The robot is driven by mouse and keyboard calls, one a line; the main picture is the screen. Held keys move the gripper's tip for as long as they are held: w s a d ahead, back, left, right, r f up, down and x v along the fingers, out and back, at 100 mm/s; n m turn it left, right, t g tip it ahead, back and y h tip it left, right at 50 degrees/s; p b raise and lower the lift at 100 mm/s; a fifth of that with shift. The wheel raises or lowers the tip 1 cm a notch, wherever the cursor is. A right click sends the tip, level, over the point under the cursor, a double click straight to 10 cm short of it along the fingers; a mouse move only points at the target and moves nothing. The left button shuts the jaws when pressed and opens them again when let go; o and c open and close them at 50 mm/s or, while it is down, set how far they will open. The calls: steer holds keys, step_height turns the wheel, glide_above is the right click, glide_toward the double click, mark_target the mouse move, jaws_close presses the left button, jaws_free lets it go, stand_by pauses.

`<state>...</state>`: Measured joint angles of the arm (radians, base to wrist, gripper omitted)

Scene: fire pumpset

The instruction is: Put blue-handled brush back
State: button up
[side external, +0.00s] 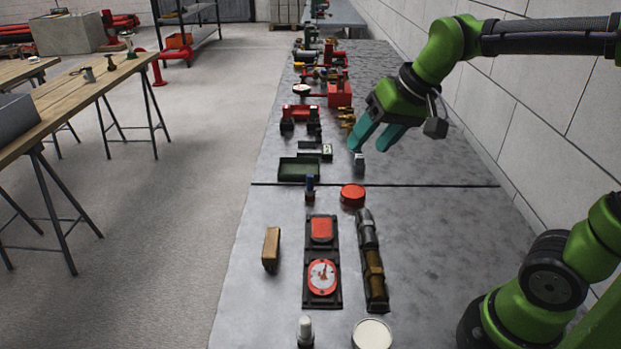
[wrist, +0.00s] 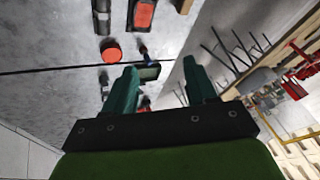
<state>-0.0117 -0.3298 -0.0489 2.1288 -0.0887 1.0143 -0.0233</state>
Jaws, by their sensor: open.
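A small upright thing with a blue upper part (side external: 310,183), which looks like the blue-handled brush, stands on the grey bench just in front of a dark green tray (side external: 285,172). In the wrist view its blue part (wrist: 143,50) shows beside the tray (wrist: 149,73). My gripper (side external: 373,146) is open and empty, with teal fingers, above the bench to the right of the tray and apart from the brush. In the wrist view the gripper (wrist: 158,68) has clear space between its fingers. The brush's lower end is too small to make out.
A small grey block (side external: 359,162) stands below my fingertips. A red round tin (side external: 352,195) is right of the brush. Nearer are a tray with red parts (side external: 334,250), a brown block (side external: 271,248) and metal fittings (side external: 373,268). Red pump parts (side external: 340,94) crowd the far bench.

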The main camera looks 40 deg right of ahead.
steer(key=s+a+f+t, duration=0.1)
steer(key=s+f, duration=0.1)
steer(key=s, duration=0.7)
steer(key=shift+a+f+t, duration=0.3)
steer(key=shift+a, duration=0.1)
stand_by(0.5)
